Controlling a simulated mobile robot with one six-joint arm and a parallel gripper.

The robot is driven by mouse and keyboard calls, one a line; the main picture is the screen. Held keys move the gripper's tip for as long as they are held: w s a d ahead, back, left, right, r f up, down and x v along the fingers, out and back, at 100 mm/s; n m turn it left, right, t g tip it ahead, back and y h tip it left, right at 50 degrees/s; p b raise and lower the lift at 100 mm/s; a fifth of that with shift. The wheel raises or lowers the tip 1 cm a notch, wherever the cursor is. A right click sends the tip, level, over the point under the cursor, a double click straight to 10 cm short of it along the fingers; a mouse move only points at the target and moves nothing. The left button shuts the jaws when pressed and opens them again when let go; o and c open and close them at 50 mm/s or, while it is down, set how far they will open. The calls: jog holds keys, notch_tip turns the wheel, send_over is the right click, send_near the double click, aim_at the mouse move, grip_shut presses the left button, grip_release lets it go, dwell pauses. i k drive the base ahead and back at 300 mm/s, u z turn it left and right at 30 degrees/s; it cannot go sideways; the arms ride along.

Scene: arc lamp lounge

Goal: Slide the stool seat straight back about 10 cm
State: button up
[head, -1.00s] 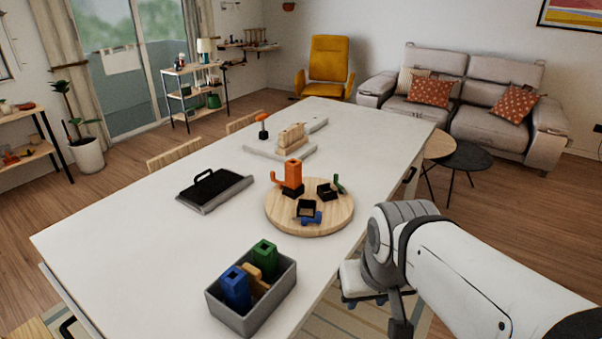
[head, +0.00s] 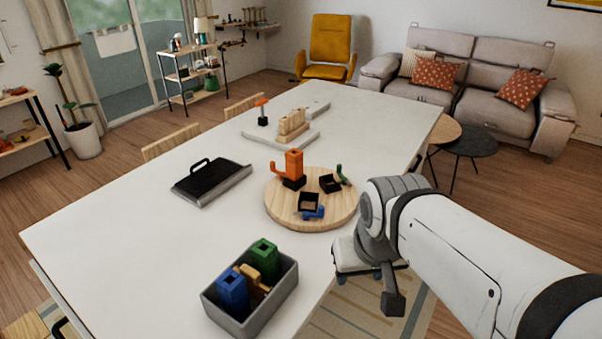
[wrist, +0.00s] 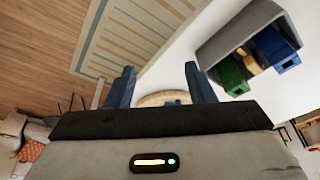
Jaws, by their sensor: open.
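I cannot make out a stool seat for certain in either view. A pale wooden slab (head: 28,325), perhaps part of a seat, is cut off at the bottom left corner of the head view. My gripper (head: 360,275) hangs beside the near right edge of the white table (head: 130,250), far from that slab. In the wrist view its two blue fingers (wrist: 160,72) stand apart with nothing between them; the round wooden board (wrist: 155,98) shows beyond. The gripper's lower side is partly hidden by my own arm in the head view.
On the table stand a grey bin (head: 250,318) of blocks, a round board (head: 310,218) with small parts and a black-topped tray (head: 210,185). Two wooden chair backs (head: 170,143) line the far left side. A striped rug (head: 405,315) lies on the floor below my gripper.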

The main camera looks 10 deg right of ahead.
aim_at(319, 186)
jog(key=z, duration=0.1)
jog(key=k, duration=0.55)
jog(key=u, duration=2)
jog(key=k, duration=1.2)
jog(key=z, duration=1.4)
jog(key=i, duration=1.65)
jog(key=z, duration=0.1)
